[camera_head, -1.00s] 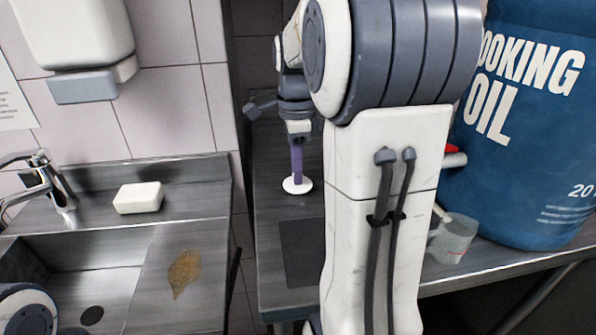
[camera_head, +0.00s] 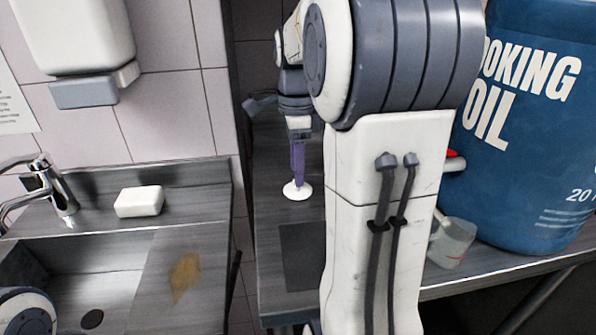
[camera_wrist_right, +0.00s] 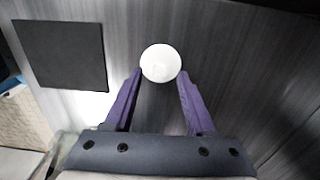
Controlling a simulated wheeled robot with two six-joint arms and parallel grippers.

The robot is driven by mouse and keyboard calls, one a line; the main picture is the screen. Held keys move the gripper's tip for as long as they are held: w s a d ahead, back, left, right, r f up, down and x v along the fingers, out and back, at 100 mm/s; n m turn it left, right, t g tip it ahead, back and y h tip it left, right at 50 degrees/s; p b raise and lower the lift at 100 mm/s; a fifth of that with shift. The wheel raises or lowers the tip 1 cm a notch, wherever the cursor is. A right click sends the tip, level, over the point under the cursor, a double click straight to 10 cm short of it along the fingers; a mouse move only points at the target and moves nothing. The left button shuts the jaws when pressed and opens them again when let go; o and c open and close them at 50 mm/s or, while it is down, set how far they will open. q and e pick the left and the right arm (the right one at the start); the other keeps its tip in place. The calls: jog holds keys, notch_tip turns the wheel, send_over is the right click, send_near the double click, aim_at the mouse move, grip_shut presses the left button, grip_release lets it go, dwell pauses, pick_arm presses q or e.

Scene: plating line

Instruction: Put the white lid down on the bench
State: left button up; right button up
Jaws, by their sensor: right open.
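The white lid (camera_head: 297,191) is a small round disc on the grey bench (camera_head: 275,215), left of my right arm in the head view. In the right wrist view the lid (camera_wrist_right: 160,63) lies at the tips of my right gripper's purple fingers. My right gripper (camera_wrist_right: 159,80) is open, with a finger on each side of the lid's near edge and a gap between them. In the head view the right gripper (camera_head: 298,180) points down right above the lid. My left gripper is out of view; only part of my left arm shows at the lower left.
A dark square mat (camera_head: 302,255) lies on the bench near the lid. A blue cooking oil drum (camera_head: 530,130) and a clear measuring cup (camera_head: 452,243) stand on the right. A sink (camera_head: 85,285) and white soap (camera_head: 139,201) are at the left, beyond a gap.

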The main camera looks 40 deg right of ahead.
notch_tip(320, 180, up, 6)
jog(key=shift+f+p, duration=0.15)
jog(key=shift+p, duration=0.35)
